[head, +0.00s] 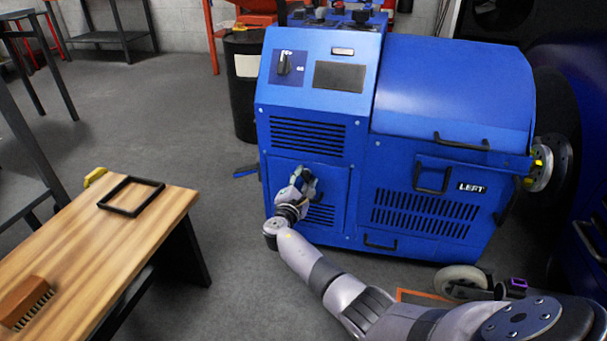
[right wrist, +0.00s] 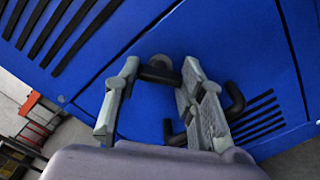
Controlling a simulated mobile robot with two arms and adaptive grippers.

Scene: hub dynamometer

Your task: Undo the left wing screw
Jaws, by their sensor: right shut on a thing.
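The blue machine (head: 345,205) has a small lower-left panel (right wrist: 135,115) with vent slots. A dark wing screw (right wrist: 160,74) with a grey round part behind it sits at the top of this panel in the right wrist view. My right gripper (head: 306,181) reaches the panel from below. In the right wrist view its two fingers (right wrist: 159,75) are on either side of the dark wing screw, shut on it. In the head view the gripper hides the screw. My left gripper is not in view.
A black handle (right wrist: 236,100) is close behind one right finger. A wooden table (head: 110,240) with a black frame (head: 131,196) and a brush (head: 27,303) stands at the left. A dark drum (head: 243,85) stands behind the machine. The floor between table and machine is clear.

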